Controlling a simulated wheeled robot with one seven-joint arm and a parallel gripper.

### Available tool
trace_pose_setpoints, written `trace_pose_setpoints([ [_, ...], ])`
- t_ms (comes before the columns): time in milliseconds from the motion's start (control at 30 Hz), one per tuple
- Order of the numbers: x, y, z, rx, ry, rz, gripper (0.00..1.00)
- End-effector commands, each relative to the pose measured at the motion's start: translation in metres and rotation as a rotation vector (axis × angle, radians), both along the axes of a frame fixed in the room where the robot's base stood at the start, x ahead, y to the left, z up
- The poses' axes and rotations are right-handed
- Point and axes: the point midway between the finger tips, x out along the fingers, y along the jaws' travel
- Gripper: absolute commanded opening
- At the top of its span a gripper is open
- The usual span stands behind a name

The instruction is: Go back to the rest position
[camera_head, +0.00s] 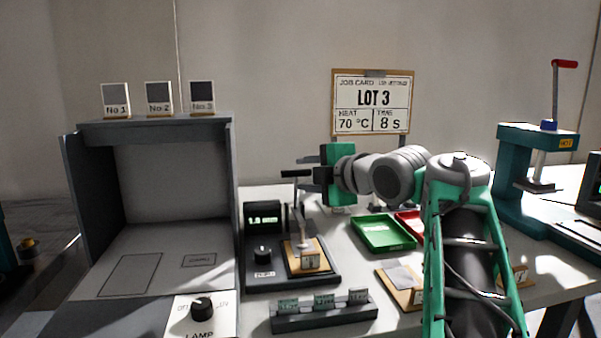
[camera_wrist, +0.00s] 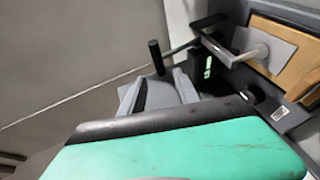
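My gripper (camera_head: 308,174) is raised above the bench in the head view and points left, beside the black crossbar of a small test device (camera_head: 290,270). Its two dark fingers look apart, with nothing seen between them. In the wrist view the grey fingers (camera_wrist: 160,92) show past the green gripper body, and no held object shows there. The device's black-gripped lever (camera_wrist: 156,58) stands close to the fingers in that view. My green and grey arm reaches in from the lower right of the head view.
A grey open-fronted booth (camera_head: 178,124) stands left, with several numbered cards on top. A green tray (camera_head: 383,233) and a red tray (camera_head: 410,224) lie behind my arm. A rack (camera_head: 322,315) is in front. A teal press (camera_head: 520,170) stands right. A job card board (camera_head: 372,104) stands behind.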

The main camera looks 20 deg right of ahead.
Motion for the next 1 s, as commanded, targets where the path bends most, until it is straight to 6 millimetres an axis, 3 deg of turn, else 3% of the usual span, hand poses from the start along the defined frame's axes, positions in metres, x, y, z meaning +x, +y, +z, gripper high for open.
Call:
trace_pose_setpoints([
  [333, 0.001, 0.005, 0.007, 0.032, 0.023, -0.011, 0.38],
  [567, -0.009, 0.049, 0.025, 0.393, 0.315, -0.190, 0.38],
  [767, -0.064, 0.093, 0.008, 0.721, 0.644, -0.497, 0.38],
  [1000, -0.173, 0.120, -0.010, 0.953, 0.921, -0.983, 0.38],
])
